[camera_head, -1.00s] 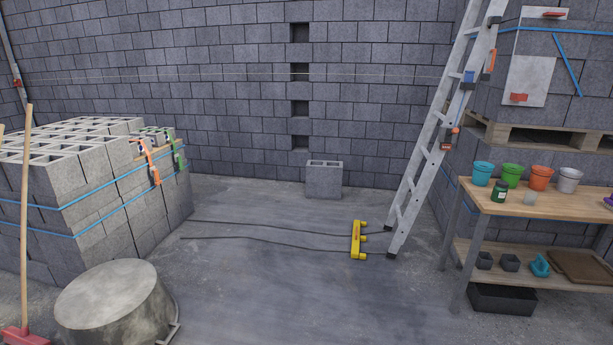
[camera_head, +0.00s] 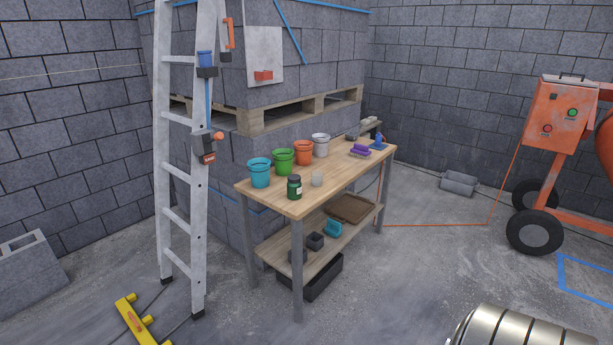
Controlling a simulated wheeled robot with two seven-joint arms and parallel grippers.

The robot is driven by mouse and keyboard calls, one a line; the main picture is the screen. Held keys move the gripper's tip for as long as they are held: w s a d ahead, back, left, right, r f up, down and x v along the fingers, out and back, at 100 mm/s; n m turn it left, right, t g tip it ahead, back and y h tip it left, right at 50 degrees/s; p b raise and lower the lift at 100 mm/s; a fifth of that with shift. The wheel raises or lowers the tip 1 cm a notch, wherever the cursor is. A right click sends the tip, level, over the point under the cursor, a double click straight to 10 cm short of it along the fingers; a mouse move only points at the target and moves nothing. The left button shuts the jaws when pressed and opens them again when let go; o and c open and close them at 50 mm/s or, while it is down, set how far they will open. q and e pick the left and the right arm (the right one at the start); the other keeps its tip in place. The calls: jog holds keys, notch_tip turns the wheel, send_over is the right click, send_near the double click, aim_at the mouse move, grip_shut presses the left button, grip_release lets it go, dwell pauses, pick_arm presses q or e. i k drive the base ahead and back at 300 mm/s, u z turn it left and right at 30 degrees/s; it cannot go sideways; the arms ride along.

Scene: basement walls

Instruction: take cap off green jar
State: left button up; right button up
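The green jar (camera_head: 294,190) stands upright near the front left edge of the wooden workbench (camera_head: 335,188). It is dark green with a pale label, and a dark cap (camera_head: 294,179) sits on its top. A small translucent cup (camera_head: 317,179) stands just right of it, and a row of pots is behind it. Neither of my grippers shows in the head view.
Blue (camera_head: 259,173), green (camera_head: 284,161), orange (camera_head: 304,153) and white (camera_head: 321,145) pots line the bench's back. A ladder (camera_head: 187,160) leans left of the bench. A yellow tool (camera_head: 135,320) lies on the floor. An orange mixer (camera_head: 563,125) stands right.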

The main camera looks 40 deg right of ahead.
aim_at(294, 190)
jog(key=z, duration=0.8)
jog(key=i, duration=1.45)
jog(key=z, duration=0.75)
